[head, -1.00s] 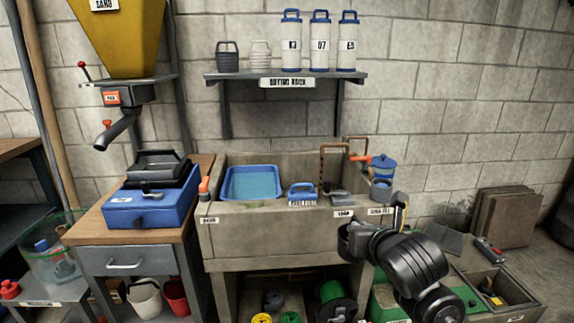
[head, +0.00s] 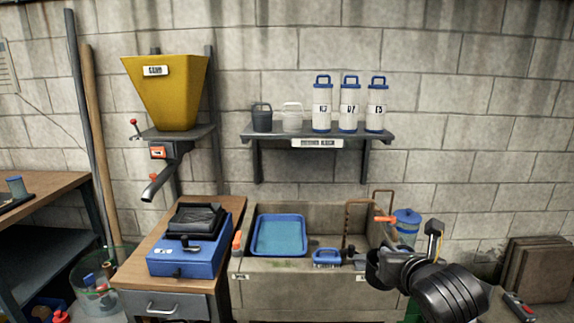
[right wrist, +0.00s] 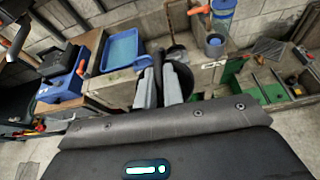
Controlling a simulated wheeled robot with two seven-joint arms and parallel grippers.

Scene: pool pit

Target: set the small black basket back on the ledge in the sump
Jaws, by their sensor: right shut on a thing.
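My right gripper (head: 390,263) is in front of the right end of the stone sink and is shut on a dark thing (head: 374,270), which looks like the small black basket. In the right wrist view the two grey fingers (right wrist: 160,92) close on its dark handle, and its round black body (right wrist: 182,80) shows beyond and to the right, partly hidden. A grey pit with green-edged compartments (right wrist: 248,92) lies right of the fingers in the right wrist view and may be the sump; its ledge cannot be made out. My left gripper is not in view.
The sink (head: 290,275) holds a blue tray (head: 280,236) and a blue brush (head: 326,257). A blue canister (head: 407,225) stands at its right end.

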